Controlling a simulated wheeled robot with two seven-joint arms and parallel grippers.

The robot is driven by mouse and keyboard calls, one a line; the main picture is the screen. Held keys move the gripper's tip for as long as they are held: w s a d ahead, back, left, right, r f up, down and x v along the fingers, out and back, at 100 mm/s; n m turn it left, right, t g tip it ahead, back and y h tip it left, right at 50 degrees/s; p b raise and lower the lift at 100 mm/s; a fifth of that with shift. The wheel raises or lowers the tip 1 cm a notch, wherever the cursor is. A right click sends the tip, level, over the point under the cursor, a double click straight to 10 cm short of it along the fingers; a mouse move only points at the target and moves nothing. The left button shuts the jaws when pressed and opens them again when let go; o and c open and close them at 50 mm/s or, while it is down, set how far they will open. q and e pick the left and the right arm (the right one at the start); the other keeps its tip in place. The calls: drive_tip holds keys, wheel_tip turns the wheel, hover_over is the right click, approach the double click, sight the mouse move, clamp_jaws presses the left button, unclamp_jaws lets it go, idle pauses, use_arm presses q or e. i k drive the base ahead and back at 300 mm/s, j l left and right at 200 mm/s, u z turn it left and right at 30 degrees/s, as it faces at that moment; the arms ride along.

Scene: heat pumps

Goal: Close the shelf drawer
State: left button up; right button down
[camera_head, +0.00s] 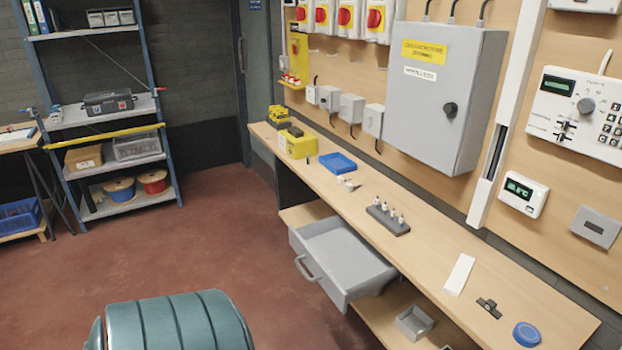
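The shelf drawer (341,258) is a grey tray-like drawer under the long wooden workbench (440,236). It is pulled out toward the room, and its inside looks empty. Its curved grey handle (308,270) is on the front face, which points left in the picture. Neither of my grippers shows in the head view.
A teal rounded body (178,325) fills the bottom left in front of the drawer. Open red floor (220,240) lies left of the bench. A small grey bin (414,321) sits on the lower shelf. A blue metal rack (110,120) stands at the far left.

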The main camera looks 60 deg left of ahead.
sight(348, 267)
drive_tip(key=i, duration=0.5)
drive_tip(key=u, duration=2.2)
